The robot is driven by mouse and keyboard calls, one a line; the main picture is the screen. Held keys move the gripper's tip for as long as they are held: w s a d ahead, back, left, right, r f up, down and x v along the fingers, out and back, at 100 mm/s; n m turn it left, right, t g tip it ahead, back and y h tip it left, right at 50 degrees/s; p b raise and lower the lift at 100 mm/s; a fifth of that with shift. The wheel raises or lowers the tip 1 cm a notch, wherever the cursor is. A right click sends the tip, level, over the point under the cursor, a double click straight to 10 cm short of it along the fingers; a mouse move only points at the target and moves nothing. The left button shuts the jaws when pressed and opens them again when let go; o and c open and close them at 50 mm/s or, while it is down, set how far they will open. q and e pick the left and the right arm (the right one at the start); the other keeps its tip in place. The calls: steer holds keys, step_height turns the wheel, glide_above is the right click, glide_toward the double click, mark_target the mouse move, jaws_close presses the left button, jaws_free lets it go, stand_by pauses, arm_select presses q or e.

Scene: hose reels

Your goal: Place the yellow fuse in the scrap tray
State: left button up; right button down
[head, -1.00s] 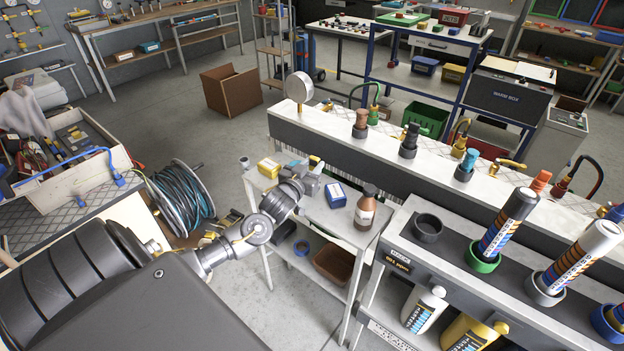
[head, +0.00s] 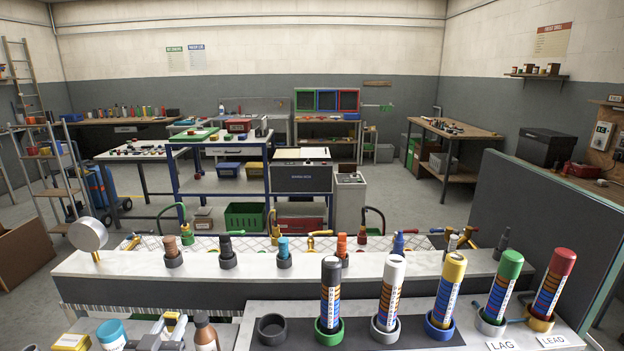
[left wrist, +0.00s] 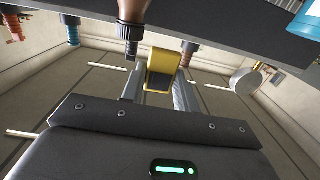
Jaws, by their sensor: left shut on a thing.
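My left gripper (head: 166,328) is low at the left of the head view, over the small trolley. In the left wrist view its two grey fingers (left wrist: 160,88) are shut on a yellow blocky piece (left wrist: 162,66), which I take for the yellow fuse. It sits between the fingertips, with a brown bottle (left wrist: 133,14) close behind it; I cannot tell whether they touch. My right gripper is not in view. I cannot make out a scrap tray in the views now.
The brown bottle (head: 205,334), a blue-lidded jar (head: 111,334) and a yellow box (head: 72,343) surround the left gripper. Striped cylinders, including a yellow one (head: 447,290), stand in rings on the right. A long white-topped ledge (head: 130,264) with fittings lies behind.

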arm_select(q)
steer(key=s+d+r+h, duration=0.1)
steer(key=s+d+r, duration=0.3)
steer(key=s+d, duration=0.3)
steer(key=s+a+f+n+g+y+b, duration=0.1)
steer(key=a+f+n+y+b, duration=0.2)
steer(key=a, duration=0.4)
steer(key=s+a+f+n+g+y+b, duration=0.1)
steer(key=a+f+n+y+b, duration=0.1)
steer(key=a+y, duration=0.35)
steer(key=shift+h, duration=0.35)
steer(key=w+a+f, duration=0.5)
steer(key=w, duration=0.2)
steer(key=w+a+f, duration=0.3)
steer(key=shift+w+a+f+b, duration=0.25)
steer(key=shift+a+f+b, duration=0.05)
steer(key=shift+a, duration=0.05)
steer(key=shift+w+a+f, duration=0.3)
steer(key=shift+w+f, duration=0.1)
steer(key=shift+f, duration=0.25)
step_height(320, 180, down, 3)
steer(key=shift+w+p, duration=0.1)
steer(key=shift+p, duration=0.3)
steer(key=shift+f, duration=0.15)
